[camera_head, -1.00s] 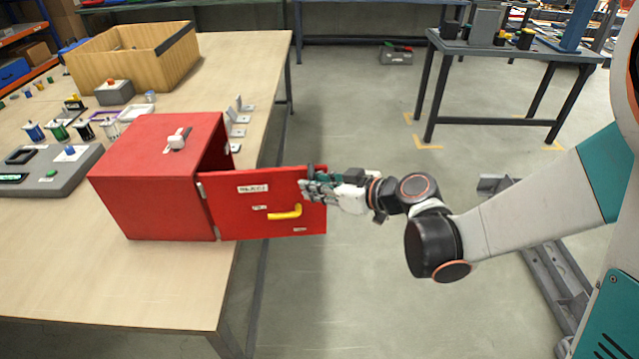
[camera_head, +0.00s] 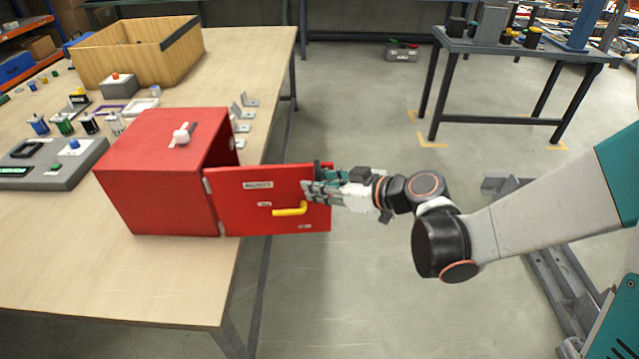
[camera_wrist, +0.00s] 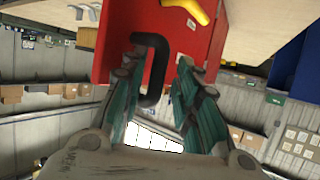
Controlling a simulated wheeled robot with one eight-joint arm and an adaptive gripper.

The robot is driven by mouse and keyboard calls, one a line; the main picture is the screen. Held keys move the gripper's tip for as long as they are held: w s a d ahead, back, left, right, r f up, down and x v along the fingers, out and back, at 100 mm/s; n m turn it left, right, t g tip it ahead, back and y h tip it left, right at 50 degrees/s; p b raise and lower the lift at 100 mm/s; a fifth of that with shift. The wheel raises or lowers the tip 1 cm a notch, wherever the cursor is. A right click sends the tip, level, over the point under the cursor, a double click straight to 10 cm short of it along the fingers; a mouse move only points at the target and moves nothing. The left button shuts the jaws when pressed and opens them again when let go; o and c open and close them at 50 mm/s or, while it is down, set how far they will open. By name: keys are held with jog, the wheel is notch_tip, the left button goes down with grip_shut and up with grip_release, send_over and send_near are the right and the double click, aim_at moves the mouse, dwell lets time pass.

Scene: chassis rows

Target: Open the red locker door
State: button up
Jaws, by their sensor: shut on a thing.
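The red locker (camera_head: 150,190) stands on the wooden table at left. Its red door (camera_head: 243,203) is swung wide open, reaching right past the table edge from its near hinge side. A yellow handle (camera_head: 290,210) sits on the door face toward me. My gripper (camera_head: 312,187) is at the door's free end. In the wrist view, a black bracket-shaped handle (camera_wrist: 152,88) on the door lies between the teal fingers of my gripper (camera_wrist: 160,64), and I am shut on it. The locker's inside is mostly hidden behind the door.
A white part (camera_head: 181,134) lies on the locker top. A wooden box (camera_head: 135,60) and a grey control box (camera_head: 60,163) stand on the table (camera_head: 150,285). Small metal brackets lie behind the locker.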

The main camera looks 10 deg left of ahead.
jog(key=v, duration=1.1)
jog(key=shift+d, duration=0.25)
jog(key=shift+s, duration=0.1)
jog(key=s+d+m+h, duration=0.6)
jog(key=d, duration=0.3)
jog(key=s+d+r+m+t+h, duration=0.1)
jog(key=s+d+m+h, duration=0.4)
jog(key=d, duration=0.4)
jog(key=shift+s+d+r+m+h, duration=0.2)
jog(key=shift+s+r+m+h, duration=0.15)
jog(key=shift+s+m, duration=0.6)
